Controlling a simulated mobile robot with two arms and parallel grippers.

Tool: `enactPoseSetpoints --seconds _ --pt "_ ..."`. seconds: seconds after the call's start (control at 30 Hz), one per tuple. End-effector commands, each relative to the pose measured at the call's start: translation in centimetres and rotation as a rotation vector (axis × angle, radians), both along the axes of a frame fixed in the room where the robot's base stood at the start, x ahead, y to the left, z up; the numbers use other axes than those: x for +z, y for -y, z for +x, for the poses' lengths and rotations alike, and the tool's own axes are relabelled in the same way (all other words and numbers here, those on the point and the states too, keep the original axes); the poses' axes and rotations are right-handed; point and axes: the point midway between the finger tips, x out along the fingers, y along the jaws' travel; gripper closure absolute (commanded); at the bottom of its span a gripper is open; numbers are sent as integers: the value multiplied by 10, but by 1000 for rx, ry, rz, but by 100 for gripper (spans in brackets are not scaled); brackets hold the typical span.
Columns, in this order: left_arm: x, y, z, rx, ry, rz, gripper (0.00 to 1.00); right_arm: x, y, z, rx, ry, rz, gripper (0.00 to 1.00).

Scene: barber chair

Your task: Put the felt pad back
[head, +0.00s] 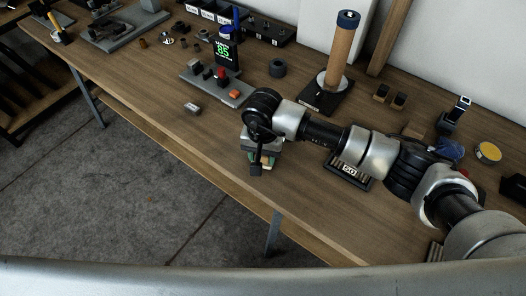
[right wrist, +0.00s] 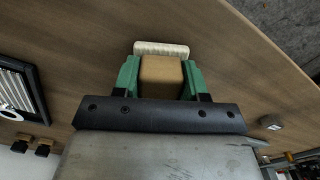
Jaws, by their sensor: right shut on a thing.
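My right gripper (head: 262,158) is over the front edge of the wooden workbench in the head view, pointing down. In the right wrist view its green fingers (right wrist: 162,78) are closed on the two sides of a tan block (right wrist: 162,72). A pale, ribbed pad (right wrist: 162,49) shows at the far end of the block, wider than it; it looks like the felt pad. I cannot tell whether the pad touches the bench top. In the head view the gripper hides most of the held piece. My left gripper is not in view.
A device with a lit "85" display (head: 224,53) and a small grey block (head: 191,107) are left of my gripper. A wooden cylinder on a stand (head: 340,50) is behind my arm. A black tray (head: 350,175) lies under my forearm. The front-left bench top is mostly clear.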

Motion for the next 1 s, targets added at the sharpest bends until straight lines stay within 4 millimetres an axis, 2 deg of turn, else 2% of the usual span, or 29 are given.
enactPoseSetpoints --seconds 0.17,0.2,0.37,0.63,0.77,1.0 --pt "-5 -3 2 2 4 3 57 -4 0 0 -1 1 -1 77" --pt "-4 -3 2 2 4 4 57 -3 0 0 -1 1 -1 55" --pt "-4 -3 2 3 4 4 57 -3 1 0 -1 0 -1 32" --pt "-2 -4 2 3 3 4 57 -2 1 0 -1 0 -1 32" --pt "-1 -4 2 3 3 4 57 6 0 1 0 3 0 32" --pt "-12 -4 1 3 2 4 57 54 0 1 1 7 0 32"
